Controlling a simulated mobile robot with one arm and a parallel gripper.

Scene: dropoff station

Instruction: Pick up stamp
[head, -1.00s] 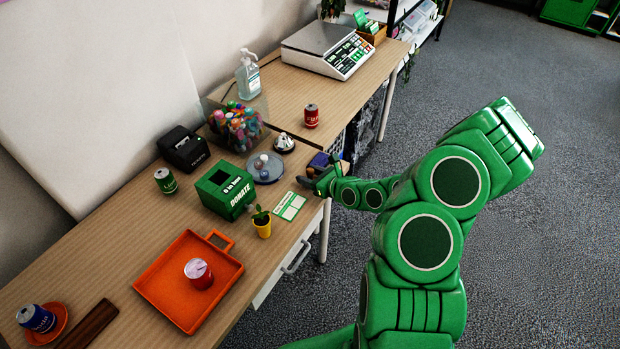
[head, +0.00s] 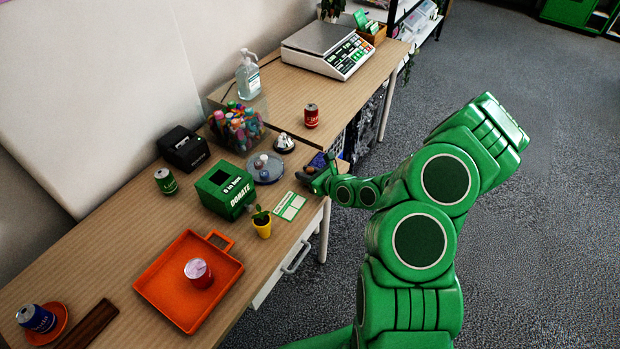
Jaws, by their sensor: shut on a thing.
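My gripper (head: 309,177) is at the desk's right front edge, at the end of my green arm. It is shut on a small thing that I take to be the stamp. The stamp is mostly hidden by the fingers and too small to make out. I cannot tell whether it is clear of the desk. A dark blue item (head: 319,160) lies just behind the gripper.
A green-and-white card (head: 290,206), yellow plant pot (head: 262,228) and green donate box (head: 225,189) stand left of the gripper. An orange tray (head: 163,292) is at front left.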

